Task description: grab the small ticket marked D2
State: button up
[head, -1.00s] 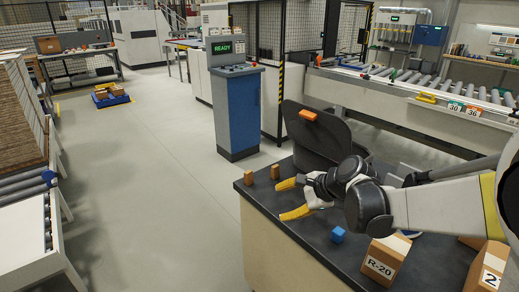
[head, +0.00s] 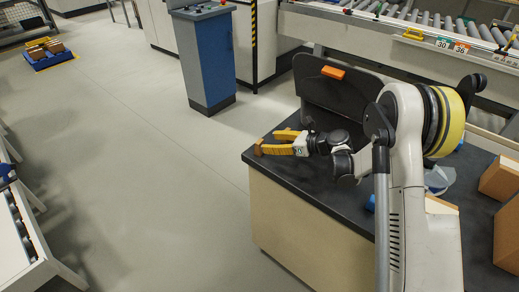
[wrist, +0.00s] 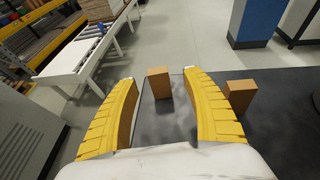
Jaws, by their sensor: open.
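No mark reading D2 is legible in any view. Two small plain brown blocks stand near the table edge in the wrist view. One block (wrist: 160,83) is ahead, between the two yellow fingers, apart from both. The other block (wrist: 240,96) is just outside the right finger. My gripper (wrist: 163,92) is open with nothing held. In the head view my gripper (head: 268,142) is low over the left corner of the dark table, a brown block (head: 258,149) at its fingertips. The second block is not clearly seen there.
The dark table (head: 310,175) carries larger cardboard boxes (head: 500,180) at the right and a blue thing (head: 370,203) partly behind my arm. A black panel with an orange piece (head: 333,72) stands at the table's back. Open floor lies left of the table.

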aim_at(260, 141)
jog(key=b+x, duration=0.2)
jog(key=x, duration=0.3)
jog(key=shift+a, duration=0.4)
jog(key=shift+c, duration=0.2)
jog(key=c, duration=1)
